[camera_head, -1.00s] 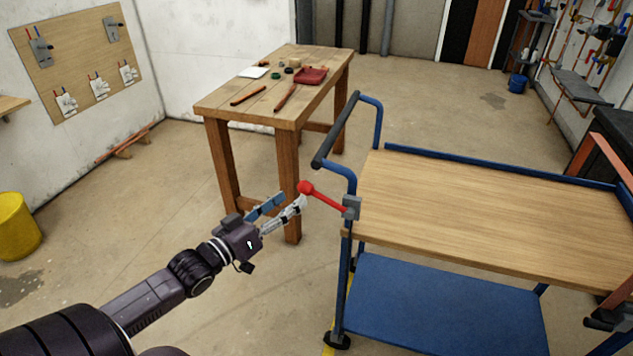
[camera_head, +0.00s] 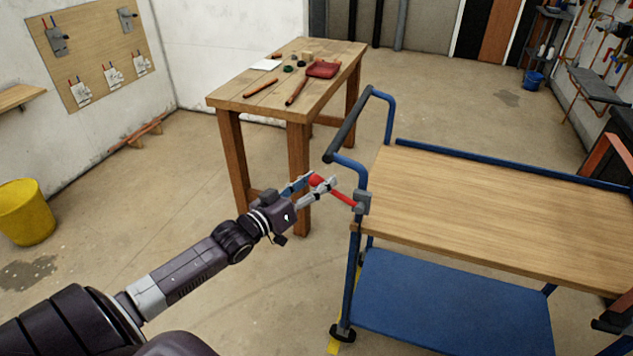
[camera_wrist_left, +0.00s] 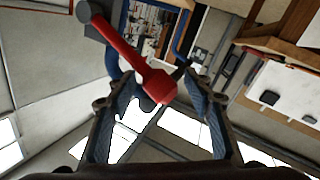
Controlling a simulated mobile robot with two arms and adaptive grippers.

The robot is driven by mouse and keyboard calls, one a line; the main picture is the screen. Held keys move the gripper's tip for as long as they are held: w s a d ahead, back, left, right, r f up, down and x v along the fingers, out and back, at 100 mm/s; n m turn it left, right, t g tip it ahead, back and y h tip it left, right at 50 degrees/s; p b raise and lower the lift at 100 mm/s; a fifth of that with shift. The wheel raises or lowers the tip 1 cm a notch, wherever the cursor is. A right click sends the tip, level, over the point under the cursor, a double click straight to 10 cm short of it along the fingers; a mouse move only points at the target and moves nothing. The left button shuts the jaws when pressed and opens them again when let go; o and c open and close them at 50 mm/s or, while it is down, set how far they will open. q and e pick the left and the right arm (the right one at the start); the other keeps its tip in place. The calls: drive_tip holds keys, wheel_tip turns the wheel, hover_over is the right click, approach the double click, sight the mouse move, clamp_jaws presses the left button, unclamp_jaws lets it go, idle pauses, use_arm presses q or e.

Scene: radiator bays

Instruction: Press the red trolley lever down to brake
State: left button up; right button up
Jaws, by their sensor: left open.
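The red lever (camera_head: 341,197) sticks out from a grey bracket (camera_head: 362,202) at the near-left corner of the blue trolley and slopes up to its round red knob (camera_head: 316,180). My left gripper (camera_head: 322,183) is open, with its fingers on either side of the knob in the head view. In the left wrist view, the knob (camera_wrist_left: 158,87) lies between the spread fingertips of my left gripper (camera_wrist_left: 160,88), with gaps visible beside it. I cannot tell if a finger touches it.
The trolley has a wooden top (camera_head: 500,210), a blue lower shelf (camera_head: 450,305) and a dark push handle (camera_head: 347,125) just above the lever. A wooden workbench (camera_head: 280,85) with tools stands behind. A yellow bucket (camera_head: 25,212) stands left. Floor around my left arm is clear.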

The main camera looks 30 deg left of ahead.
use_arm(q)
drive_tip(key=shift+c, duration=0.4)
clamp_jaws()
drive_tip(key=shift+f, duration=0.15)
